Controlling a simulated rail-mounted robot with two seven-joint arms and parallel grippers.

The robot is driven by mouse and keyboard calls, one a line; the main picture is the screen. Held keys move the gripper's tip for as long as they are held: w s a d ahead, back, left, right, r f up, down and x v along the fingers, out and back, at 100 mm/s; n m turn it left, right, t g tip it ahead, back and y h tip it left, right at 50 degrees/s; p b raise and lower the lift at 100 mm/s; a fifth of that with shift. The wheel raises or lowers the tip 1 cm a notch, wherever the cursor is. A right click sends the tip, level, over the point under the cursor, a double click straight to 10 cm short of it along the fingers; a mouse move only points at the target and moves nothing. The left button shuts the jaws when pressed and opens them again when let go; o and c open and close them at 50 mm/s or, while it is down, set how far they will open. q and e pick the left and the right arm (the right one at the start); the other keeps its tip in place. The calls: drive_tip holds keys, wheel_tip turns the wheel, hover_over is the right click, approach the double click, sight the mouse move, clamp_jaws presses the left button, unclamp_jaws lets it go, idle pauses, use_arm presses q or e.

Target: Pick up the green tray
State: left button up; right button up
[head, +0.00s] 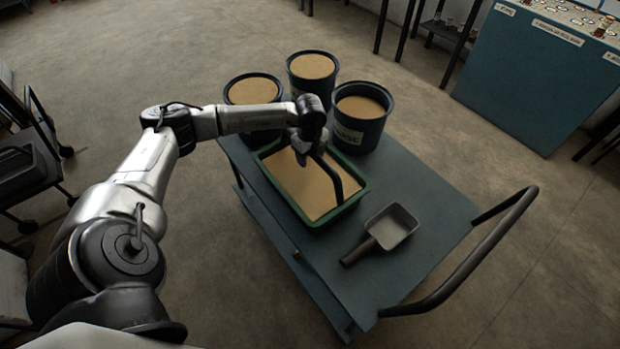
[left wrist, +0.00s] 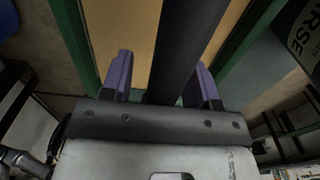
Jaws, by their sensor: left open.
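The green tray (head: 343,208) stands on the blue-grey cart, filled with tan, sand-like material. A dark handle (head: 335,182) arches over it. My left gripper (head: 301,157) is above the tray at the handle, pointing down. In the left wrist view, its two purple fingers (left wrist: 163,82) are open and apart, with the dark handle bar (left wrist: 185,45) running between them. Whether a finger touches the bar I cannot tell. The green tray's rim (left wrist: 70,35) shows on both sides there. My right gripper is not in view.
Several dark buckets of tan material, one a labelled bucket (head: 357,134), stand close behind the tray. A grey scoop (head: 391,226) lies on the cart (head: 425,200) to its right. The cart's push handle (head: 480,255) rises at the right. A blue cabinet (head: 530,85) is farther back.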

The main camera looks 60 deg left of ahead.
use_arm(q)
clamp_jaws()
idle(0.4)
drive_tip(key=shift+r, duration=0.1)
idle(0.8)
drive_tip(key=shift+r, duration=0.15)
